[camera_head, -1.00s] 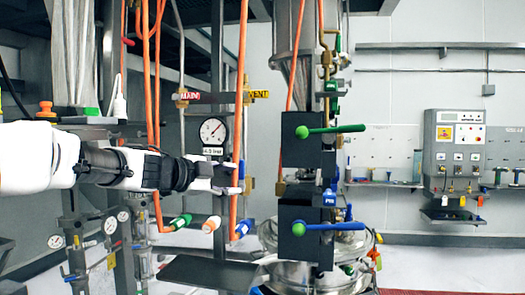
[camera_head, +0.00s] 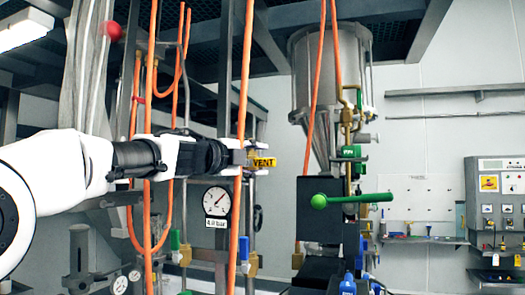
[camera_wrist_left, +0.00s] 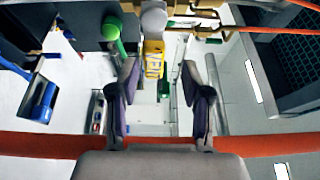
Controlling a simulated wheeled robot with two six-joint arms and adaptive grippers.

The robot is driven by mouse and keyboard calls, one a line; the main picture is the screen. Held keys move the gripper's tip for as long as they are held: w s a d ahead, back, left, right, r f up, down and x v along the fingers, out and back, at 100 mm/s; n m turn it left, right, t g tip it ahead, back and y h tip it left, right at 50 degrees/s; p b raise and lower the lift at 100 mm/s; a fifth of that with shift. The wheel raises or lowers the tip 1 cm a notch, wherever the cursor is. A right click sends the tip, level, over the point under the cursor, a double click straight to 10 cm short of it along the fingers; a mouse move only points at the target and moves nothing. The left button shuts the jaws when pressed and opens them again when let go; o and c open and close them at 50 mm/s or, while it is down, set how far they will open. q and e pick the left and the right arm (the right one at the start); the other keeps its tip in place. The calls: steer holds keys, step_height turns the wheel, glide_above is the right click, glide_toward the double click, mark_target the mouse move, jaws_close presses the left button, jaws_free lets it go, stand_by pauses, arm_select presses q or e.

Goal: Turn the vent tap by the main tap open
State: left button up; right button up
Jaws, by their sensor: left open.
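The yellow VENT label (camera_head: 263,162) is at the tip of my left gripper (camera_head: 243,157) in the head view. The gripper reaches in from the left at the label's height. In the left wrist view my left gripper (camera_wrist_left: 160,75) is open, and the yellow label (camera_wrist_left: 154,60) appears beyond and between its fingers. I cannot tell whether the fingers touch anything. The vent tap's own handle cannot be made out clearly, and the MAIN label is not visible now. My right gripper is not in view.
Orange hoses (camera_head: 240,235) hang close to the gripper. A pressure gauge (camera_head: 216,201) sits just below it. To the right are a green-knobbed lever (camera_head: 345,200) and a metal hopper (camera_head: 330,72). A control panel (camera_head: 497,205) stands at the far right.

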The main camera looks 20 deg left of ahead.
mark_target(264, 165)
arm_select(q)
steer(key=w, duration=0.1)
steer(key=w+d+f, duration=0.1)
steer(key=w, duration=0.1)
steer(key=w+d, duration=0.1)
steer(key=shift+w+f, duration=0.15)
steer(key=shift+w, duration=0.05)
steer(key=shift+s+a+r, duration=0.2)
steer(key=shift+s+a, duration=0.05)
steer(key=shift+s, duration=0.25)
steer(key=shift+s+a+r, duration=0.15)
steer(key=shift+s+a, duration=0.1)
steer(key=shift+s, duration=0.2)
steer(key=c, duration=0.3)
steer(key=shift+s+a+r, duration=0.1)
steer(key=shift+s, duration=0.15)
jaws_close()
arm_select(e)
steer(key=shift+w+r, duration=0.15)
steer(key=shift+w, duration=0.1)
